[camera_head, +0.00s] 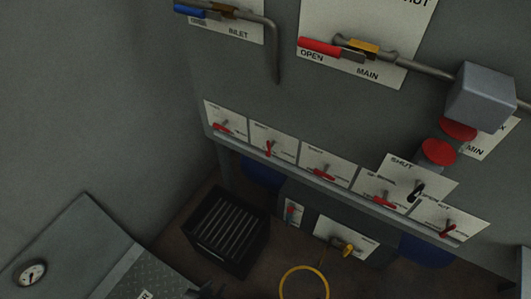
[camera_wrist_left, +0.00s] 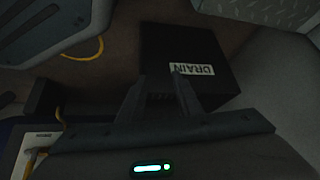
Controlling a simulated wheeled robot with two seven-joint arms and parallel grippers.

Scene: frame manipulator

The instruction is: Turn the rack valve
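A row of small valves with red handles runs along a ledge on white plates, among them one at the left (camera_head: 222,127), one in the middle (camera_head: 324,174) and one at the right (camera_head: 447,230). A black-handled valve (camera_head: 416,191) sits in front of a plate marked SHUT. No legible label says which is the rack valve. My left gripper (camera_head: 208,291) barely shows at the bottom edge of the head view. In the left wrist view its fingers (camera_wrist_left: 161,76) stand apart with nothing between them. They point towards a black box (camera_wrist_left: 190,62) marked DRAIN. My right gripper is not in view.
Above are a red-handled MAIN valve (camera_head: 320,46) and a blue-handled INLET valve (camera_head: 190,12). Below the ledge are a black slatted box (camera_head: 228,232), a yellow valve (camera_head: 345,248) and a yellow hose loop (camera_head: 304,267). A grey panel with a gauge (camera_head: 31,273) is at lower left.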

